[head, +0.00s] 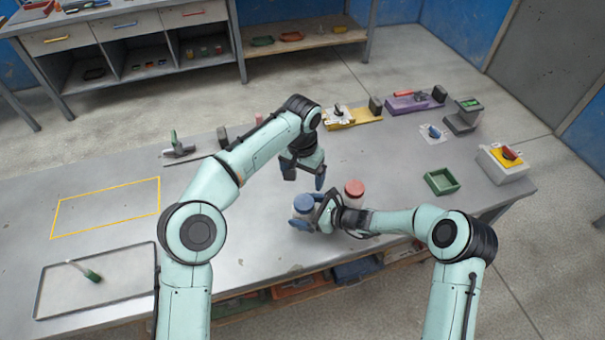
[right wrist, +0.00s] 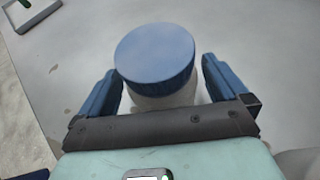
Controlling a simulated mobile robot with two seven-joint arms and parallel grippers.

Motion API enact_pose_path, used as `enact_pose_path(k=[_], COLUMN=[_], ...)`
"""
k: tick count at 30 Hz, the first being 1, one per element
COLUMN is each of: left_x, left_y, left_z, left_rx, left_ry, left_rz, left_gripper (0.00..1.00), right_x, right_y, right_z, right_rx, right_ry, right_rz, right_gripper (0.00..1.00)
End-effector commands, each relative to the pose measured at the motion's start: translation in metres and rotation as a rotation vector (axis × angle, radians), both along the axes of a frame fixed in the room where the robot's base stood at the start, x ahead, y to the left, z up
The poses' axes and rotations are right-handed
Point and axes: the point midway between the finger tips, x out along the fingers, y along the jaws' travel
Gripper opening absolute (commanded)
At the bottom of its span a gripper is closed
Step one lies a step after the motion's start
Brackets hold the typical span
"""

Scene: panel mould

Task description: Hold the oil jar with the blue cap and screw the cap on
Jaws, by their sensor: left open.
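The oil jar with the blue cap (head: 303,204) stands on the grey table, and it fills the middle of the right wrist view (right wrist: 155,55). The blue cap sits on top of the jar; whether it is tight cannot be seen. My left gripper (head: 304,178) is open and empty, pointing down, behind and above the jar.
A red-capped jar (head: 354,191) stands just right of my right gripper. A green bin (head: 441,181) and a box with a red switch (head: 506,161) are further right. A tray with a brush (head: 92,275) lies at the left.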

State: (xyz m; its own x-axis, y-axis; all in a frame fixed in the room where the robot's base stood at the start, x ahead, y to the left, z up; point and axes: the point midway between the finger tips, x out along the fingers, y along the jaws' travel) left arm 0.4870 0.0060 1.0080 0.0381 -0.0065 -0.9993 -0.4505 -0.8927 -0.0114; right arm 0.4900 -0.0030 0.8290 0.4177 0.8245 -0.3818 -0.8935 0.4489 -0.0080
Motion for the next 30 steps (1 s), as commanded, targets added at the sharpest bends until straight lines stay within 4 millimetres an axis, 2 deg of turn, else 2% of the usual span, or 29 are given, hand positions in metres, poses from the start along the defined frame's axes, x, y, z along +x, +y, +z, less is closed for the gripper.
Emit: enact_pose_path(k=[5, 18, 24, 30], left_x=[-0.002, -0.006, -0.006, -0.006], left_y=[0.000, 0.000, 0.000, 0.000], left_z=[-0.005, -0.018, -0.019, -0.019], left_rx=[0.000, 0.000, 0.000, 0.000], left_ry=[0.003, 0.011, 0.012, 0.012], left_rz=[0.000, 0.000, 0.000, 0.000], left_gripper=[0.92, 0.92, 0.92, 0.92], right_x=[-0.006, -0.046, -0.054, -0.056], right_y=[-0.015, -0.091, -0.108, -0.110], right_z=[0.006, 0.042, 0.050, 0.051], right_rx=[-0.002, -0.002, 0.000, 0.000], right_ry=[-0.002, -0.001, 0.000, 0.000], right_rz=[-0.003, -0.004, -0.001, 0.000], right_gripper=[1.00, 1.00, 1.00, 1.00])
